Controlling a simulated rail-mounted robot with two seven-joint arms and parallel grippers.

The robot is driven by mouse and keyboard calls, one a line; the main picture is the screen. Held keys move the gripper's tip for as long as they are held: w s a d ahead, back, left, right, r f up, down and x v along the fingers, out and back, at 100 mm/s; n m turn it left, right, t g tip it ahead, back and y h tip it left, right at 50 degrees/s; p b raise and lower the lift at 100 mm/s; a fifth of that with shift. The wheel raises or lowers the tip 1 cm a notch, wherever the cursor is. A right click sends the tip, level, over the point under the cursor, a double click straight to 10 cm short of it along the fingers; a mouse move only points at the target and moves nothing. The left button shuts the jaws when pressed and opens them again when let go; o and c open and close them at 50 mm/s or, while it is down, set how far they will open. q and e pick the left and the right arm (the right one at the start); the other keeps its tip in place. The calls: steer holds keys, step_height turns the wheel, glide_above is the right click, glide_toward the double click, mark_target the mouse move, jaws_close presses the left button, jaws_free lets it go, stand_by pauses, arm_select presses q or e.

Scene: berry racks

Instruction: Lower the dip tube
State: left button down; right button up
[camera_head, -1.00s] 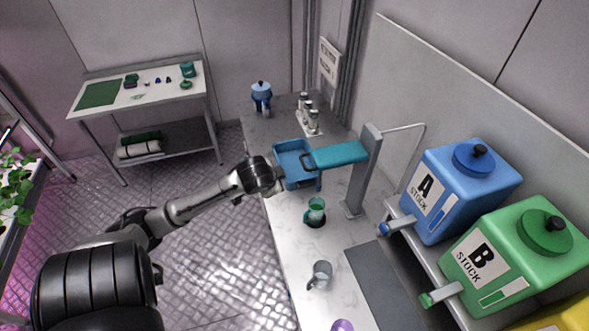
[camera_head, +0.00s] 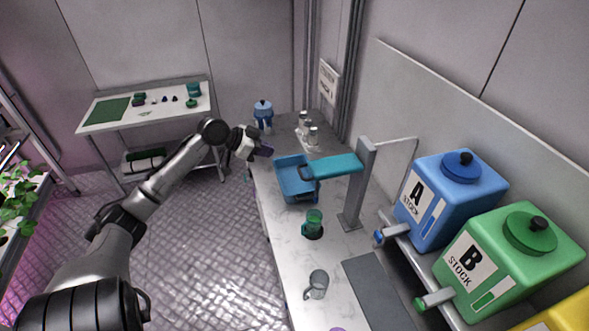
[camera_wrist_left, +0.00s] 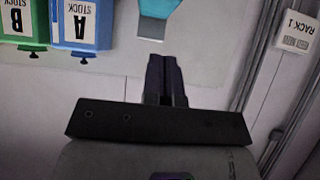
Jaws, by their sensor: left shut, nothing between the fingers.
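A green cup (camera_head: 313,222) stands on the bench below and in front of the arm. My left gripper (camera_head: 264,150) is shut and empty, apart from the handle, to its upper left. In the left wrist view the closed fingers (camera_wrist_left: 166,75) point toward a teal part (camera_wrist_left: 158,8) at the top edge. My right gripper is out of view.
A blue tray (camera_head: 283,180) sits left of the post. Blue stock tank A (camera_head: 450,200) and green stock tank B (camera_head: 510,260) stand on a shelf at right. A grey mug (camera_head: 318,284) is near the front. A blue pot (camera_head: 263,110) stands at the back.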

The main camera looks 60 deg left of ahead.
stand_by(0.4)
arm_select(q)
steer(key=s+f+p+x, duration=0.1)
steer(key=p+x, duration=0.3)
steer(key=x, duration=0.9)
steer(key=shift+s+f, duration=0.35)
steer(key=shift+f, duration=0.35)
steer(key=shift+a+f, duration=0.1)
step_height(320, 180, down, 17)
steer(key=b, duration=1.5)
